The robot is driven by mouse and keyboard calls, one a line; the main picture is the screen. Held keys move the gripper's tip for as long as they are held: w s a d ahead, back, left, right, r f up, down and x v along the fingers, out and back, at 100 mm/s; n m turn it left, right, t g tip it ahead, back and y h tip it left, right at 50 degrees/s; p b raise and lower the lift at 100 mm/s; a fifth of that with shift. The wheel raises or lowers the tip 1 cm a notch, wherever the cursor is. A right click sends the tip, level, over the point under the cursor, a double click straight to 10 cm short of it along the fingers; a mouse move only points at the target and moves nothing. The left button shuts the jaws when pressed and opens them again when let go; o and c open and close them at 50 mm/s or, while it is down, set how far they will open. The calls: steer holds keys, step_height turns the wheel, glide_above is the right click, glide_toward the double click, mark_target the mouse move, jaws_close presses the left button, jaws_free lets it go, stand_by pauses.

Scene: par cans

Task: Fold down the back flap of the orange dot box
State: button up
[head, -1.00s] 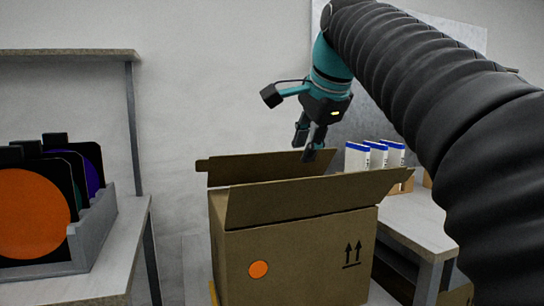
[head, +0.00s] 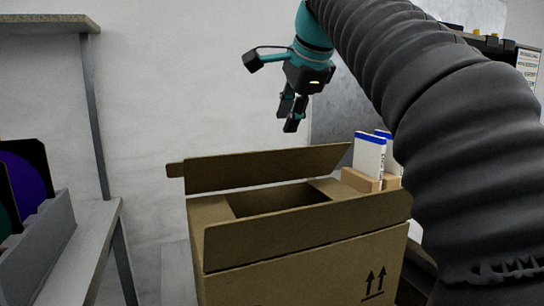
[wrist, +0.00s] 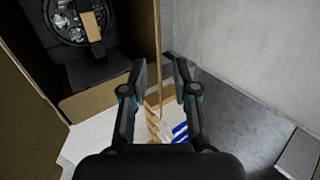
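The cardboard box (head: 300,275) stands open in the head view; its orange dot is out of frame now. The back flap (head: 262,168) stands up, leaning slightly. My gripper (head: 291,113) is open and empty, above the back flap's top edge in the head view. In the wrist view, the back flap (wrist: 157,45) shows nearly edge-on, in line with the gap between my fingers (wrist: 161,68). A dark round-faced object (wrist: 75,20) lies inside the box.
White packets with blue tops (head: 368,155) stand in a cardboard holder behind the box's right side. A wall (head: 180,100) rises behind. A grey rack (head: 45,250) with coloured discs stands on a shelf unit at left.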

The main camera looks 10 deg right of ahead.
mark_target(273, 162)
steer(key=b+x, duration=0.2)
steer(key=x, duration=1.1)
jaws_close()
